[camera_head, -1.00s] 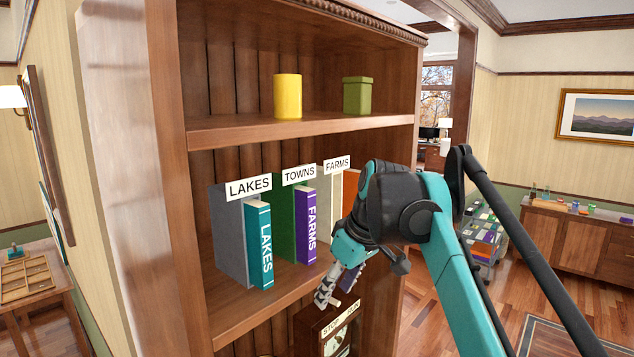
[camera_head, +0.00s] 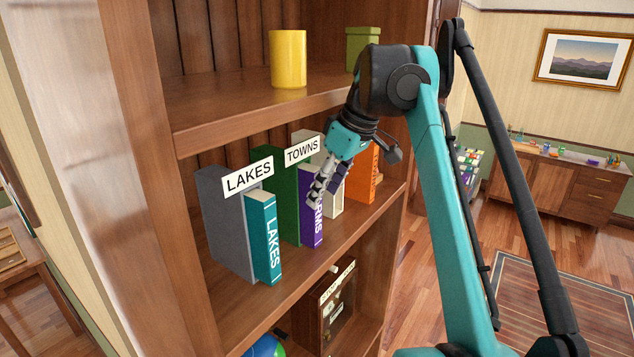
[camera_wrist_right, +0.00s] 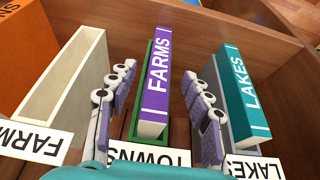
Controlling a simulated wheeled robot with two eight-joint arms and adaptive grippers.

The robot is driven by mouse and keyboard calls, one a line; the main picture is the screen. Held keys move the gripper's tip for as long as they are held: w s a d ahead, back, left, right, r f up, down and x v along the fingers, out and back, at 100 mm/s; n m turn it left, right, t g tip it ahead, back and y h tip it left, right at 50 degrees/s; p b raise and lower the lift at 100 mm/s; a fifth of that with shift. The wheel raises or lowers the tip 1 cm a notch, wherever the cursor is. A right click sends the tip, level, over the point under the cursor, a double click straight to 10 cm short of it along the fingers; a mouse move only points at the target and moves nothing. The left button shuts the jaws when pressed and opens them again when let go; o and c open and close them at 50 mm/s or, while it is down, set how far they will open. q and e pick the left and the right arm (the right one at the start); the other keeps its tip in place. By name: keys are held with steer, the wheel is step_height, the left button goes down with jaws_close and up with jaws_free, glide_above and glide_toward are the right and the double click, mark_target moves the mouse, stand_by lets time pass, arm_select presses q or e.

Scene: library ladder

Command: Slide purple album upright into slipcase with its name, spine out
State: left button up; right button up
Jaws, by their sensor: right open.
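The purple album (camera_head: 307,225), spine reading FARMS, stands upright in the green slipcase labelled TOWNS (camera_head: 288,205), spine out; it shows clearly in the right wrist view (camera_wrist_right: 157,80). The cream slipcase labelled FARMS (camera_wrist_right: 68,85) looks empty; in the head view (camera_head: 337,205) my gripper hides its label. My right gripper (camera_wrist_right: 157,76) is open, its fingers on either side of the purple spine with gaps visible. In the head view the gripper (camera_head: 326,190) covers part of the purple album and the FARMS slipcase. My left gripper is not in view.
A teal LAKES album (camera_head: 262,235) stands in the grey LAKES slipcase (camera_head: 222,225), close beside my fingers. An orange book or case (camera_head: 362,175) stands on the other side. The shelf above holds a yellow cup (camera_head: 288,58) and a green box (camera_head: 362,46).

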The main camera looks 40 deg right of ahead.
mark_target(314, 215)
steer(key=shift+w, duration=0.1)
steer(key=x, duration=0.8)
stand_by(0.3)
jaws_close()
